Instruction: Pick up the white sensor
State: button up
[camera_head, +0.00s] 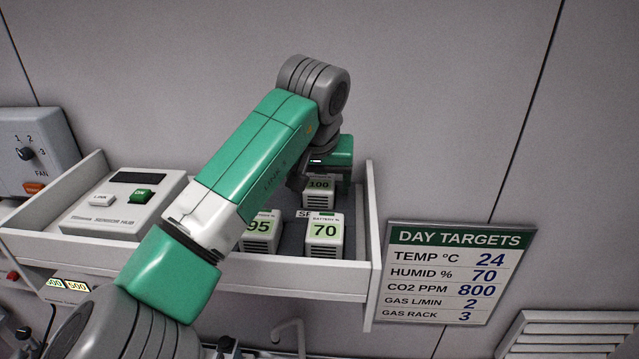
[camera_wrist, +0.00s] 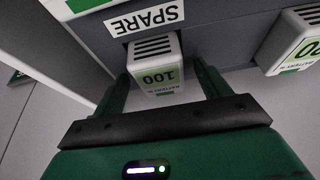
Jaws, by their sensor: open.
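Three white box-shaped sensors with green-and-white number labels stand in the white tray (camera_head: 300,272): one reading 100 (camera_head: 319,198), one reading 70 (camera_head: 324,236) and one reading 95 (camera_head: 259,234). My gripper (camera_wrist: 163,88) is open, with one finger on each side of the 100 sensor (camera_wrist: 155,77) in the wrist view; I cannot tell whether they touch it. In the head view my arm hides most of the gripper above that sensor and part of the 95 sensor.
A SPARE label (camera_wrist: 145,18) lies beside the 100 sensor. Another sensor (camera_wrist: 296,45) is cut off at the wrist view's right edge. A sensor hub (camera_head: 122,205) fills the tray's left side. A DAY TARGETS sign (camera_head: 455,270) hangs right of the tray.

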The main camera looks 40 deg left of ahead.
aim_at(319, 183)
jog(key=shift+f, duration=0.1)
jog(key=c, duration=1.1)
notch_tip(319, 183, up, 10)
jog(key=shift+r+b, duration=0.1)
jog(key=shift+b, duration=0.3)
